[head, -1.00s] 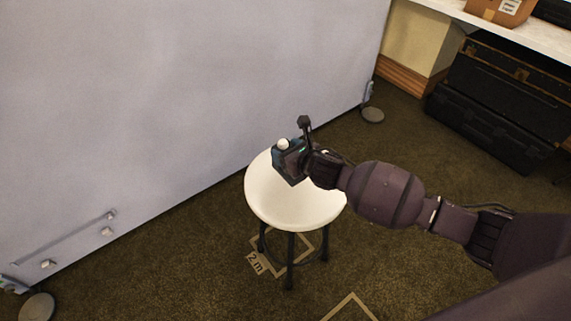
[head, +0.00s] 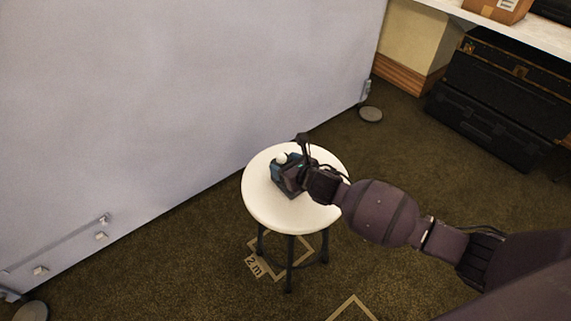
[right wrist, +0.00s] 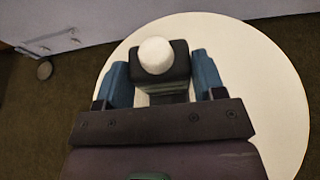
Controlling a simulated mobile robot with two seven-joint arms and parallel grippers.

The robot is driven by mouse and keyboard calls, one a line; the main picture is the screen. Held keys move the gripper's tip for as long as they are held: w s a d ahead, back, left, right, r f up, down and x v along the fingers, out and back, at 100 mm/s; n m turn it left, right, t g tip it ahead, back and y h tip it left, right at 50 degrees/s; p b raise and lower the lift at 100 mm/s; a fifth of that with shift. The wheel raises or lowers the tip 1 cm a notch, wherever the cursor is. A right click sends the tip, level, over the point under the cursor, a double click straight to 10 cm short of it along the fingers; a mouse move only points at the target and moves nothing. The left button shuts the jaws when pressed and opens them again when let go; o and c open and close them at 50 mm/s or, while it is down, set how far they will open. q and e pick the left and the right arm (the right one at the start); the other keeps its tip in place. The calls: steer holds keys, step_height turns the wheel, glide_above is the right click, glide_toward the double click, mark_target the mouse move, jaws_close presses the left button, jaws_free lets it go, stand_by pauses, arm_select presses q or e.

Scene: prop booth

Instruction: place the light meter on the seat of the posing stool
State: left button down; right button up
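The light meter (head: 281,159) is a small dark device with a white dome, over the seat of the posing stool. In the right wrist view its white dome (right wrist: 156,55) and dark body sit between two blue fingers. My right gripper (head: 287,176) is shut on the meter, with a finger against each side. The posing stool has a round white seat (head: 270,212) and dark legs. The meter is at or just above the seat; its underside is hidden, so I cannot tell whether it touches. My left gripper is out of view.
A large pale panel (head: 170,90) on footed supports stands behind and left of the stool. Black cases (head: 490,115) sit under a white counter (head: 540,40) at upper right, with a cardboard box (head: 490,10) on top. The carpet around the stool has tape marks.

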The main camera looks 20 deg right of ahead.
steer(key=o, duration=0.4)
